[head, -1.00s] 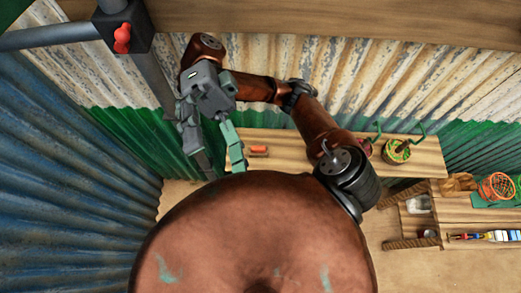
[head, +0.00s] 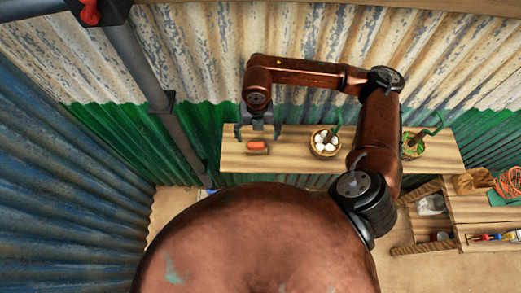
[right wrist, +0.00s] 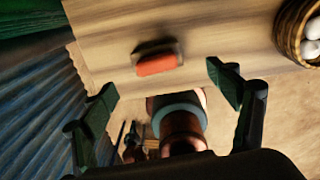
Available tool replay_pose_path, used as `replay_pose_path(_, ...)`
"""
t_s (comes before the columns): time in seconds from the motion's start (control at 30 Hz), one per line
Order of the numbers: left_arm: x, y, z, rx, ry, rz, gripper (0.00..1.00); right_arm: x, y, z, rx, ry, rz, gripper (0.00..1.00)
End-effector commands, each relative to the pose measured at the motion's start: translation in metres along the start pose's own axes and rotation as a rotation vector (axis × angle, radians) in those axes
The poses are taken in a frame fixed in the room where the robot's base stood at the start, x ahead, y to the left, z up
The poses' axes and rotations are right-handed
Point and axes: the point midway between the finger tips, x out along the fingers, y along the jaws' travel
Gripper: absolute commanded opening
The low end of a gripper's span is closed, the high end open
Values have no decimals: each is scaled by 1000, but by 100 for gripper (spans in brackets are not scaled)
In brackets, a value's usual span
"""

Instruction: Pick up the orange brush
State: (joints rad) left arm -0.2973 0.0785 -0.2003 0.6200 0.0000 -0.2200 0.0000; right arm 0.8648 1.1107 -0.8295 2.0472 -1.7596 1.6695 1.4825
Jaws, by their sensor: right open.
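The orange brush (head: 257,144) lies on the wooden shelf board (head: 290,160) near its left end, beside or on a small brown piece. In the right wrist view the orange brush (right wrist: 157,64) shows blurred, ahead of the fingers and between their lines, with a dark strip along its far side. My right gripper (head: 259,132) is open and empty, pointing down over the brush. Its two fingers also show spread apart in the right wrist view (right wrist: 165,90). The brush is apart from both fingers. My left gripper is not in view.
A basket of white eggs (head: 325,144) stands on the board right of the brush. A second basket with green contents (head: 411,145) stands farther right. A corrugated wall (head: 200,130) rises close behind the board. A lower wooden rack (head: 490,220) is at right.

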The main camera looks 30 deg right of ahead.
Motion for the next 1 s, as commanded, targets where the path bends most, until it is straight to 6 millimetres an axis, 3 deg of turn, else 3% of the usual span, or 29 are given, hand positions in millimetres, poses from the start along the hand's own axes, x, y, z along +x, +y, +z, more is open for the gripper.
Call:
replay_pose_path(0.37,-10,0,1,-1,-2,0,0,37,1,0,3,-5,-5,81)
replay_pose_path(0.6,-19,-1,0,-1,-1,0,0,71,4,0,4,-5,-5,81)
replay_pose_path(0.9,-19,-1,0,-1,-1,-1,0,77,4,0,3,-7,-3,81)
replay_pose_path(1.0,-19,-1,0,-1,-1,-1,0,77,4,0,3,-6,-3,76)
